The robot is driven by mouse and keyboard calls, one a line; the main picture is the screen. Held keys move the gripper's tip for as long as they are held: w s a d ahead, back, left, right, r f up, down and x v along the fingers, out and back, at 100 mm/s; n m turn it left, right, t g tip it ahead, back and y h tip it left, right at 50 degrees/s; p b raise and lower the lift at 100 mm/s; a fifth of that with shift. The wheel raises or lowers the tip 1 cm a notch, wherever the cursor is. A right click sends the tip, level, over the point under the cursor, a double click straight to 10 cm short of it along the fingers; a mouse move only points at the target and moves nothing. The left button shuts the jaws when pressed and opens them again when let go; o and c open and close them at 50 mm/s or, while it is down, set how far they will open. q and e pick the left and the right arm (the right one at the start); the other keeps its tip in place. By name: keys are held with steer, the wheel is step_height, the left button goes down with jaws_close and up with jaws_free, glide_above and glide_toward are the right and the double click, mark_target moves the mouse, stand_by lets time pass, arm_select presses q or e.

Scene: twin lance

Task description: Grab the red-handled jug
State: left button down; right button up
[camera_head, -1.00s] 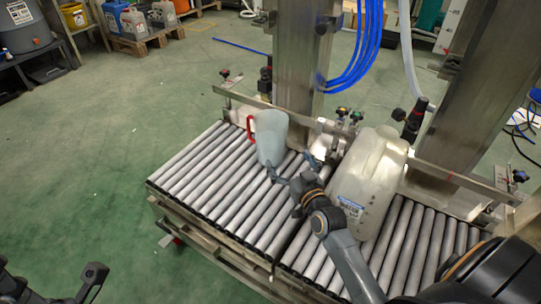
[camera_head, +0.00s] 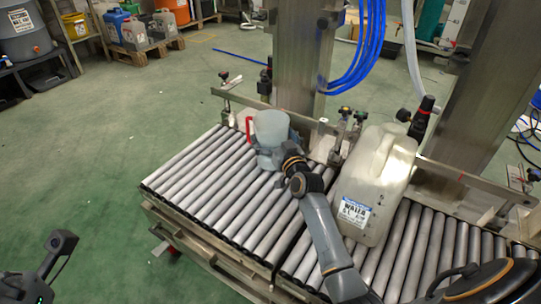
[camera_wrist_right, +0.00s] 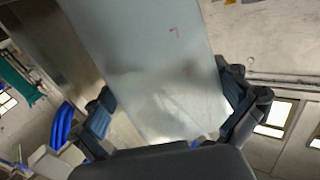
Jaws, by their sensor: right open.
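A large whitish canister (camera_head: 372,190) with a label stands on the rollers right of my right arm. A metal rail (camera_head: 310,125) and a steel column (camera_head: 300,60) are behind the jug. The rollers (camera_head: 205,185) left of the jug are clear.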

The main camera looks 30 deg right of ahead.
steer(key=shift+w, duration=0.7)
steer(key=shift+r, duration=0.1)
steer(key=c, duration=1.2)
steer(key=shift+d+r, duration=0.1)
steer(key=shift+c, duration=1.4)
steer(key=shift+r, duration=0.15)
